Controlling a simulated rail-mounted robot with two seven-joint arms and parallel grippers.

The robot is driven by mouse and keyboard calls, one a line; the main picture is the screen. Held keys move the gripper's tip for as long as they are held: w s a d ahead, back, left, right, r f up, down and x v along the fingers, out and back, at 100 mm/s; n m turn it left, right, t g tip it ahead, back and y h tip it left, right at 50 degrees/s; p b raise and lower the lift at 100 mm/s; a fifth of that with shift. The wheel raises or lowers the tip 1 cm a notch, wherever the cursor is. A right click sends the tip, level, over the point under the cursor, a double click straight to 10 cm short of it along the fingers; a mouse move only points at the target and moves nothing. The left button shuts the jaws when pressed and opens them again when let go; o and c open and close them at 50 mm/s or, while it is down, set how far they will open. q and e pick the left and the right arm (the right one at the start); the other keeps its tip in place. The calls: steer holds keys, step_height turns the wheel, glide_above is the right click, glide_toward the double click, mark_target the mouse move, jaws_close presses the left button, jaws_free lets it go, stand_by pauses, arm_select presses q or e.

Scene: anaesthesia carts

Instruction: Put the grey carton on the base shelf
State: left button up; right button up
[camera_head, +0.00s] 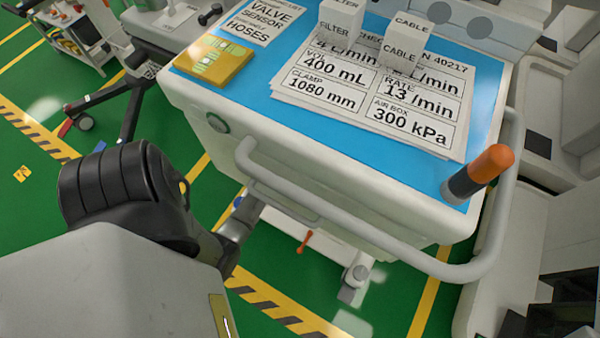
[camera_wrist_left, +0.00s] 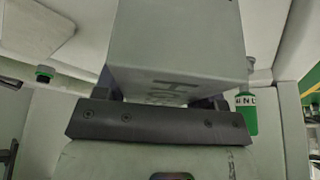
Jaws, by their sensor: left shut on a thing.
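The grey carton (camera_wrist_left: 180,45) fills the upper middle of the left wrist view, with dark letters, partly hidden, beginning "HO" on its face. My left gripper (camera_wrist_left: 163,98) is shut on it, with a finger on each side of its near end. In the head view my left arm reaches in from the left, and its wrist (camera_head: 238,226) goes down by the front of the cart, below the handle. The gripper and carton are hidden there by the cart body. My right gripper is not in view.
The cart's blue top (camera_head: 262,101) holds a yellow pack (camera_head: 213,60), printed sheets (camera_head: 372,100), and white FILTER and CABLE cartons (camera_head: 397,56). A grey handle (camera_head: 340,242) runs along its front. An orange-tipped knob (camera_head: 490,165) stands at the right corner. Green floor lies below.

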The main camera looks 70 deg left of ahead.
arm_select(q)
steer(key=shift+w+f, duration=0.1)
steer(key=o, duration=1.1)
steer(key=shift+o, duration=0.2)
steer(key=p+v, duration=0.3)
steer(key=v, duration=0.1)
steer(key=shift+w, duration=0.1)
steer(key=s+a+p, duration=0.1)
steer(key=s+p, duration=0.3)
steer(key=s, duration=0.8)
steer(key=shift+a+f+p, duration=0.35)
steer(key=shift+w, duration=0.1)
